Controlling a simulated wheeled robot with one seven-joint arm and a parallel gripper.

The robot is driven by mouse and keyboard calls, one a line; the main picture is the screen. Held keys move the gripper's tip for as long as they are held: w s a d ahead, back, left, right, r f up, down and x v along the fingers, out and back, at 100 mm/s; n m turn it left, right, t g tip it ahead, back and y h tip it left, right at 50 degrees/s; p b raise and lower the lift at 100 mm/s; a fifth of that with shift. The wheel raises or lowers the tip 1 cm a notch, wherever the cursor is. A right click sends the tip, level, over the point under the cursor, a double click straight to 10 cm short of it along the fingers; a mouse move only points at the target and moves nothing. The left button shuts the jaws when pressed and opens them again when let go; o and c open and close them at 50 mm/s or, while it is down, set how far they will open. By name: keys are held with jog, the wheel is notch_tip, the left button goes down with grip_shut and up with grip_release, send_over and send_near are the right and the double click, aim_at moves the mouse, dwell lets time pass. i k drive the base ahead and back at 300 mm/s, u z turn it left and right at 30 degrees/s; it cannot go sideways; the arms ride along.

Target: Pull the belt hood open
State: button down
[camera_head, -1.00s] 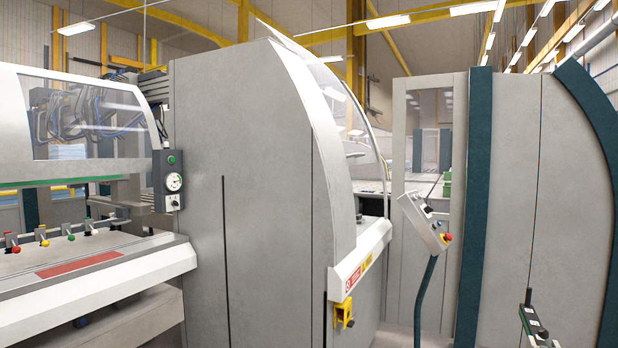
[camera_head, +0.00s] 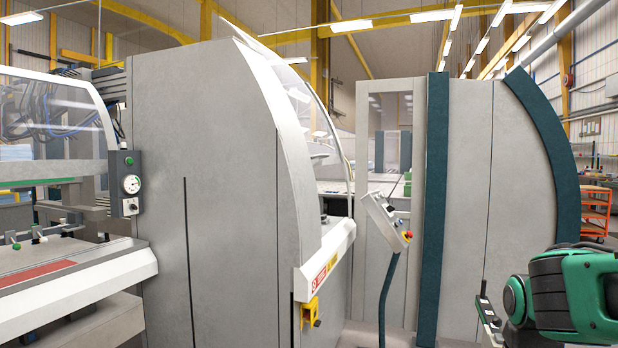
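I cannot tell for sure which part is the belt hood. A curved, clear hood with a white frame (camera_head: 283,130) stands on the tall grey machine housing (camera_head: 205,160) at the centre and looks closed. Another white hood with a clear window (camera_head: 52,112) covers the machine at the left edge. No handle on either hood is clear to me. A green and black part of my arm (camera_head: 572,290) shows at the lower right, well apart from both hoods.
A control panel on a dark curved post (camera_head: 388,225) stands right of centre. Behind it is a grey cabinet with dark teal strips (camera_head: 462,200). A yellow bracket (camera_head: 309,312) juts from the centre machine's front corner. An orange cart (camera_head: 596,212) stands far right.

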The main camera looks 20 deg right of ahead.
aim_at(318, 160)
jog(key=z, duration=0.05)
jog(key=i, duration=0.9)
